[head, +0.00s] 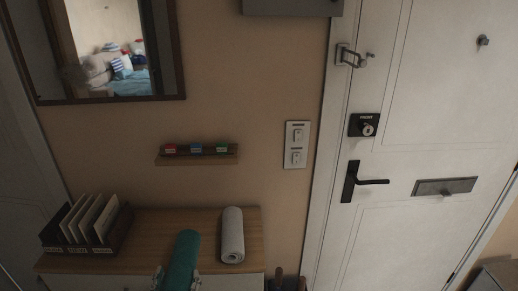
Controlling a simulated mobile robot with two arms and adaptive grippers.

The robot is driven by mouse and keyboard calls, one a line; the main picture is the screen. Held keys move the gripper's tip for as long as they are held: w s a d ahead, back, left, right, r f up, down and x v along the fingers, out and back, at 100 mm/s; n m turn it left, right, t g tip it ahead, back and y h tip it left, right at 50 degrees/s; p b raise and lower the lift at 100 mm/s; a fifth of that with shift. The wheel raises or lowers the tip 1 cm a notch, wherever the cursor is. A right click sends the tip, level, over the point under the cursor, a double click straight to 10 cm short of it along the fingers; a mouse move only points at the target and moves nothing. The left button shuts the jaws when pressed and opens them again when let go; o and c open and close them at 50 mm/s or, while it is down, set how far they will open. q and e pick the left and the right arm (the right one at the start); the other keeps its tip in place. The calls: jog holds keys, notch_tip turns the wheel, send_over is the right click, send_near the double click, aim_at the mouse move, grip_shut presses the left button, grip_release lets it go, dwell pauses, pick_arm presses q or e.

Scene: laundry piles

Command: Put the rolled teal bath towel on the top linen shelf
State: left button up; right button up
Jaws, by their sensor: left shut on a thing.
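The rolled teal bath towel (184,256) shows at the bottom of the head view, in front of the wooden-topped cabinet. My left gripper (176,281) is shut on its lower part, one finger on each side. The towel's upper end overlaps the cabinet top in the picture; I cannot tell whether it touches. Its lower end is cut off by the frame edge. No linen shelf can be made out in this view. My right gripper is not in view.
On the cabinet (190,217) stand a dark file holder (112,238) and a pale rolled item (232,236). Above are a small wall ledge (198,160) with coloured pieces, a mirror (181,60) and switches (297,145). A white door (440,130) fills the right.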

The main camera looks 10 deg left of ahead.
pick_arm(q)
jog(key=s+d+r+m+h+b, duration=0.2)
jog(key=s+d+r, duration=0.3)
jog(key=s+d, duration=0.4)
jog(key=shift+r+h+b, duration=0.4)
jog(key=shift+h, duration=0.5)
